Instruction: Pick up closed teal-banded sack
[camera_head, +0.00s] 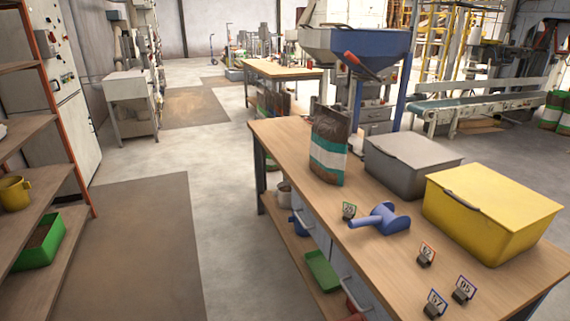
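A teal-banded sack (329,146) stands upright on the wooden workbench (290,150), near its far end. It is brown with a broad teal band and a white band; whether its top is closed is hard to tell at this size. Other brown sacks with teal bands stand on the floor beyond the bench, around the far table (273,104). Neither of my grippers is in view.
A grey lidded bin (412,160), a yellow lidded bin (490,213), a blue scoop (380,218) and several number tags (425,256) share the bench. A blue hopper (357,50) stands behind. Shelving (38,145) is at left. The floor left of the bench is open.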

